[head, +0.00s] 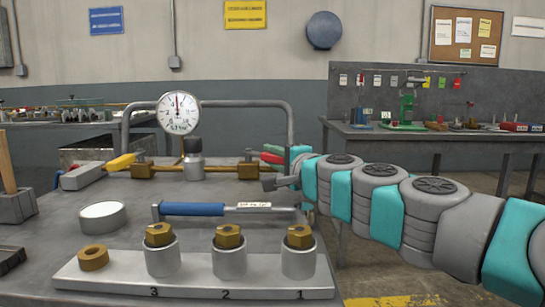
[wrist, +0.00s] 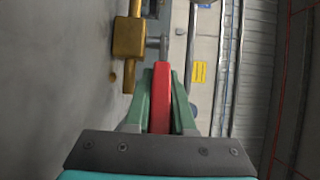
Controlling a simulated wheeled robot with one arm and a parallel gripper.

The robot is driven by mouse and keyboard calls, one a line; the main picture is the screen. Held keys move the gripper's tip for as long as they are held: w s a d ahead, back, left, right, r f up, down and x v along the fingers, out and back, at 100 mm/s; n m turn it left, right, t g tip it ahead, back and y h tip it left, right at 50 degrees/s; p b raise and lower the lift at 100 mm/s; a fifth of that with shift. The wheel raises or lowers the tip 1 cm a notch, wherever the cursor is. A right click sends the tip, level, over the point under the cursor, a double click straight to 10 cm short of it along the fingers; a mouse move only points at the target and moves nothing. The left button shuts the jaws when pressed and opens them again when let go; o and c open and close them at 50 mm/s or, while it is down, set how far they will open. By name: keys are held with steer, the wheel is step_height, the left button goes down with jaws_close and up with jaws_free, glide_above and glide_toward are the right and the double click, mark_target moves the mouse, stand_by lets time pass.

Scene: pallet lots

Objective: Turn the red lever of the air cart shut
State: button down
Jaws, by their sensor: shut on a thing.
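The red lever (wrist: 161,98) lies between the green fingers of my gripper (wrist: 160,80) in the wrist view, with a finger close on each side. A grey stem beyond its far end leads to a brass valve (wrist: 129,40). In the head view, the red lever (head: 271,158) shows as a small strip at my gripper (head: 273,152), right of the brass valve on the pipe (head: 248,170). The rest of the lever is hidden by the fingers. The cart top (head: 105,240) is grey.
A round gauge (head: 178,112) stands mid-pipe, and a yellow lever (head: 121,162) is at the left valve. A grey rail (head: 291,120) arches behind. In front are a blue-handled tool (head: 193,209) and a numbered block (head: 195,283) with brass fittings. A workbench (head: 450,140) stands behind right.

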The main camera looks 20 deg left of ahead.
steer(key=shift+f, duration=0.1)
steer(key=c, duration=0.8)
jaws_free()
steer(key=shift+o, duration=0.2)
steer(key=v, duration=0.7)
steer(key=shift+s+d, duration=0.2)
steer(key=shift+s, duration=0.1)
